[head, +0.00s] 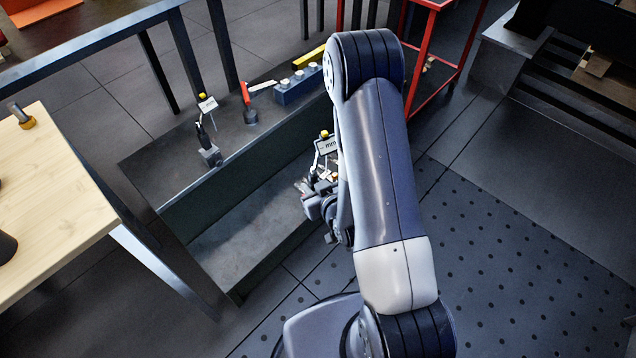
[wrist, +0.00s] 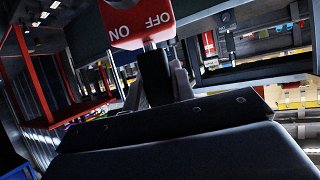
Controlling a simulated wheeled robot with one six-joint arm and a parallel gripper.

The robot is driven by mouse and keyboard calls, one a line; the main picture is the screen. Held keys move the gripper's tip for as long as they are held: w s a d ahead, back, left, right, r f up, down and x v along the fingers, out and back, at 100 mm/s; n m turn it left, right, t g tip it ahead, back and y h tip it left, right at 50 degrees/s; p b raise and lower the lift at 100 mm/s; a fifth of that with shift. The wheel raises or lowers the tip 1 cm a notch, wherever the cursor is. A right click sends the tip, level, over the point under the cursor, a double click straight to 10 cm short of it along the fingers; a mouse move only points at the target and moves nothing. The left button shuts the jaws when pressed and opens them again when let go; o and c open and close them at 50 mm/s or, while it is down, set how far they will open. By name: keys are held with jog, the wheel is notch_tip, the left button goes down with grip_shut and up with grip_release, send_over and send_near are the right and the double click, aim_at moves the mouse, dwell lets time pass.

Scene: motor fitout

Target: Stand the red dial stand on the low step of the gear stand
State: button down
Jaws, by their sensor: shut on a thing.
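The red dial stand's red base, marked ON and OFF, shows at the top of the wrist view (wrist: 138,22), at the fingertips of my gripper (wrist: 155,58). In the head view its dial plate marked "mm" (head: 327,145) and yellow cap show beside my arm. My gripper (head: 326,192) is shut on it, partly hidden by my arm. The gear stand is a dark two-step block; its low step (head: 245,222) is a bare grey surface left of my gripper. The stand appears held above the step's right part; I cannot tell whether they touch.
On the upper step are a dial stand with a grey base (head: 210,157), a red-armed tool (head: 246,92) and a blue block with pale knobs (head: 298,88). A wooden table (head: 55,195) is at left. A red frame (head: 425,75) stands behind my arm. Floor at right is clear.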

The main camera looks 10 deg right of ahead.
jog(key=s+a+f+n+y+b, duration=0.1)
jog(key=a+f+n+y+b, duration=0.1)
jog(key=f+b, duration=0.8)
jog(key=s+a+f+n+g+y+b, duration=0.1)
jog(key=a+f+y+b, duration=0.1)
jog(key=f+b, duration=0.9)
notch_tip(320, 180, down, 4)
jog(key=shift+s+a+r+n+g, duration=0.15)
jog(key=shift+s+a+n+g, duration=0.2)
jog(key=shift+a, duration=0.25)
jog(key=shift+b, duration=0.3)
jog(key=shift+w, duration=0.15)
jog(key=w+a+r+b+x, duration=0.1)
jog(key=r+b+x, duration=0.2)
jog(key=x, duration=1.3)
jog(key=shift+f, duration=0.4)
dwell(0.7)
jog(key=c, duration=1.1)
grip_release()
jog(key=shift+f, duration=0.2)
jog(key=p+v, duration=0.3)
jog(key=v, duration=0.8)
